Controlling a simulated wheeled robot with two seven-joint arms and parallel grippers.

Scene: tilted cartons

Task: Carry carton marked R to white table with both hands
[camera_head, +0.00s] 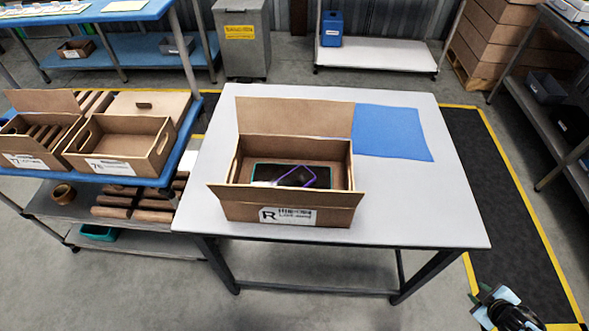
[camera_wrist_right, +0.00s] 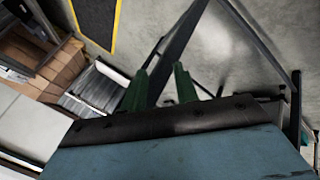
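The carton marked R (camera_head: 288,208) is an open brown box with its flaps folded outward. It sits upright on the white table (camera_head: 430,205), near its middle, with a white R label on its front. A dark item with a purple edge (camera_head: 300,177) and a teal-edged item lie inside it. My right gripper (camera_head: 488,302) is at the lower right of the head view, off the table and apart from the carton. In the right wrist view its green fingers (camera_wrist_right: 160,85) stand apart with nothing between them. My left gripper is not in view.
A blue mat (camera_head: 391,132) lies on the table, behind and right of the carton. A blue-topped rack (camera_head: 95,176) with more open cartons stands close to the table's left. Grey shelving (camera_head: 545,100) is at the right.

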